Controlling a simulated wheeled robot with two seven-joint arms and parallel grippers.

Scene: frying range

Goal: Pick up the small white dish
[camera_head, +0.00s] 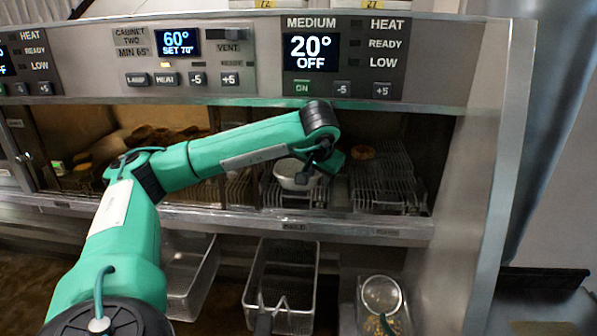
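The small white dish (289,173) is a round bowl on a wire rack inside the heated cabinet, near the middle of the view. My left arm reaches in from the left, and its gripper (306,174) points down at the dish's right side, overlapping its rim in the picture. The dark fingers are small and partly merge with the shadow, so I cannot tell whether they grip the rim or only stand close to it. The dish's right side is partly hidden by the gripper. My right gripper is not in view.
A control panel (270,60) runs above the cabinet opening, and a metal ledge (330,226) lies below it. A wire rack (385,185) with a small brown food item (362,152) is at right. Below hang a fryer basket (283,285) and a round strainer (382,294).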

